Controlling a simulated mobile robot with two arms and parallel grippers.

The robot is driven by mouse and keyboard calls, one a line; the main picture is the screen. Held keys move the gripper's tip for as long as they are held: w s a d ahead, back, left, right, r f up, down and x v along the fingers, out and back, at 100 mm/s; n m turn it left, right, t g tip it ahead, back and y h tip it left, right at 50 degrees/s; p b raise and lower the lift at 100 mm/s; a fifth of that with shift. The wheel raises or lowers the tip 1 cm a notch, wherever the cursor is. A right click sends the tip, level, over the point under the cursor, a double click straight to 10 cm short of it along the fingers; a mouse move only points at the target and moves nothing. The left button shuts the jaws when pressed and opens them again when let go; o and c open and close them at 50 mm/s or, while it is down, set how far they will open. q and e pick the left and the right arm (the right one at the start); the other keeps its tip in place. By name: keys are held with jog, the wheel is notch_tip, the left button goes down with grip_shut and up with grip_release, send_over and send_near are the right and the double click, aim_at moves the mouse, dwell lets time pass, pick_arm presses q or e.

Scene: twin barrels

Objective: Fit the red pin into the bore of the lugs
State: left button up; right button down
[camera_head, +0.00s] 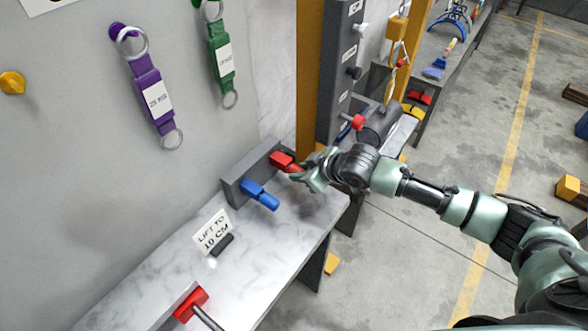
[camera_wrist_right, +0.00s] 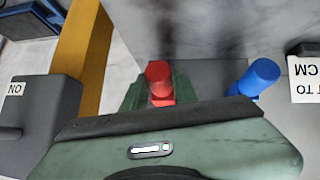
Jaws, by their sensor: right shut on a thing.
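The red pin (camera_head: 281,160), with a block-like part and a round end, is at the far end of a grey upright block (camera_head: 232,188) on the bench. My right gripper (camera_head: 309,174) is shut on its round end. In the right wrist view the red round end (camera_wrist_right: 157,76) shows between the green jaws (camera_wrist_right: 160,100). A blue piece of similar shape (camera_head: 258,194) sticks out of the same grey block, apart from my gripper; it also shows in the wrist view (camera_wrist_right: 260,77). I cannot make out the lugs or their bore. My left gripper is not in view.
The marbled bench (camera_head: 285,232) has free room in front of the block. A "lift to 10 cm" card (camera_head: 212,232) and a red piece with a rod (camera_head: 191,304) stand nearer. A yellow post (camera_head: 311,80) rises behind. Purple (camera_head: 152,96) and green (camera_head: 221,55) tags hang on the wall.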

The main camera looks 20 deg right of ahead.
jog(key=shift+s+d+f+p, duration=0.2)
jog(key=shift+s+d+p, duration=0.15)
jog(key=shift+s+p, duration=0.15)
dwell(0.4)
jog(key=shift+s, duration=0.1)
jog(key=shift+s+d+p, duration=0.55)
jog(key=shift+s+d, duration=0.15)
jog(key=shift+s, duration=0.1)
jog(key=shift+s+d+f+p, duration=0.1)
jog(key=shift+s+d+p, duration=0.45)
jog(key=shift+s+d, duration=0.4)
jog(key=shift+s+d+f+p, duration=0.1)
jog(key=shift+s+d+p, duration=0.55)
jog(key=shift+s, duration=0.45)
jog(key=shift+s+d+f+p, duration=0.1)
jog(key=shift+s+d+p, duration=0.35)
jog(key=shift+s+d, duration=0.7)
jog(key=shift+a, duration=0.2)
